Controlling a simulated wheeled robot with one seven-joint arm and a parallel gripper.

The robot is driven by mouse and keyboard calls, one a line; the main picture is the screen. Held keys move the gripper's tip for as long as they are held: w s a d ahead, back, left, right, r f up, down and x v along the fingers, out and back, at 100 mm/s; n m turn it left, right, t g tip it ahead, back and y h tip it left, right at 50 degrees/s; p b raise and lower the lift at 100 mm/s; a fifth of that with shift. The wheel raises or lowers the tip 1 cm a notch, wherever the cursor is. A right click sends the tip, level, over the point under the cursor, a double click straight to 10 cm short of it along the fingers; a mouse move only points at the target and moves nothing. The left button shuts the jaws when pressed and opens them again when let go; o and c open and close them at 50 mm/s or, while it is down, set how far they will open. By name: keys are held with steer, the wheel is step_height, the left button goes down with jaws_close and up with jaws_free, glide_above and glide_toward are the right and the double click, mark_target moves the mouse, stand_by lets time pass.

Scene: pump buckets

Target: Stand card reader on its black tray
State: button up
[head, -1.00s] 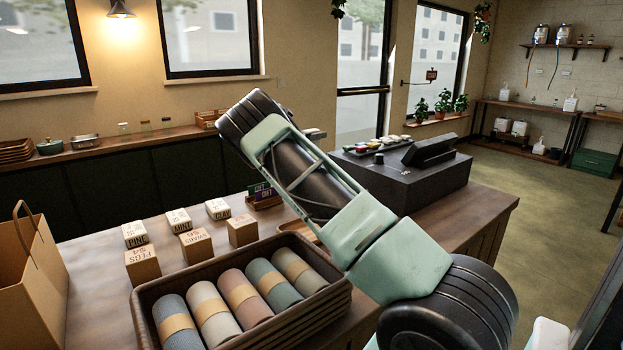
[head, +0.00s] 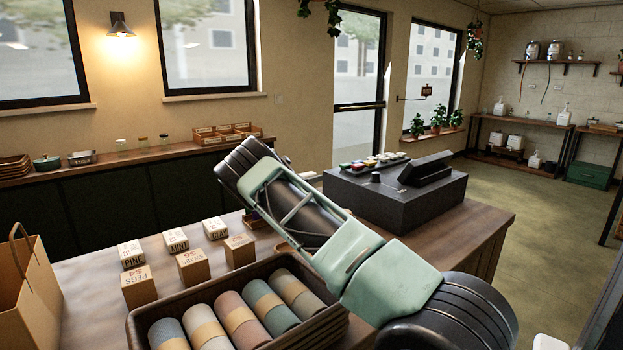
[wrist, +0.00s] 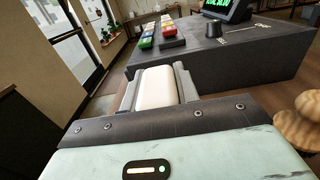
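In the wrist view a smooth white block (wrist: 157,88) with a rounded top sits between the two grey fingers of my gripper (wrist: 158,84). It looks like the card reader, seen from behind or above, and the fingers touch both of its sides. Its lower part is hidden by the gripper body. In the head view my arm hides the gripper and what it holds. I cannot make out a separate black tray in either view. My gripper faces the dark register block (head: 395,205), which also shows ahead in the wrist view (wrist: 225,65).
A wooden counter (head: 85,310) carries a basket (head: 135,325) of rolled cloths, several small labelled boxes (head: 193,265) and a paper bag (head: 25,290). A tan knobbly object (wrist: 300,122) is close on the right in the wrist view. Coloured items (head: 372,163) lie on the register block.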

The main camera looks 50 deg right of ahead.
steer(key=o, duration=0.4)
steer(key=shift+o, duration=0.2)
steer(key=b+v, duration=0.2)
steer(key=v, duration=1)
steer(key=shift+r, duration=0.15)
